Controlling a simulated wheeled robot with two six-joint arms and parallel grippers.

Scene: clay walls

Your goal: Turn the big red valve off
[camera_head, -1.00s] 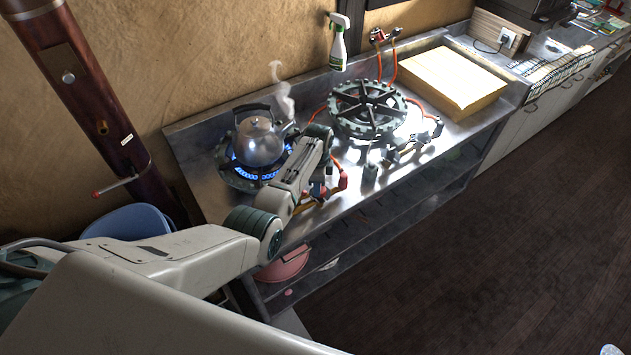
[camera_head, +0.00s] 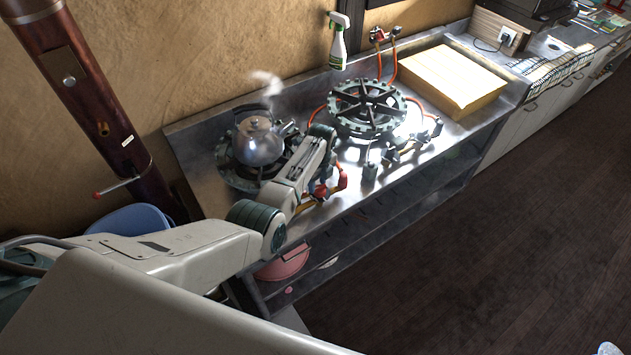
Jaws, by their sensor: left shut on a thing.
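The big red valve (camera_head: 342,180) shows as a small patch of red at the front of the steel stove counter, just right of my left arm's end. My left gripper (camera_head: 326,182) is shut on the red valve, partly hidden by my own wrist link. A steel kettle (camera_head: 258,143) with a dark handle stands on the left burner (camera_head: 232,178), steam above it. No blue flame shows under the kettle.
A large round dark burner (camera_head: 367,108) stands right of the kettle, with orange hoses near it. A box (camera_head: 452,82) lies farther right. A spray bottle (camera_head: 339,42) is by the wall. A blue tub (camera_head: 135,221) is at left.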

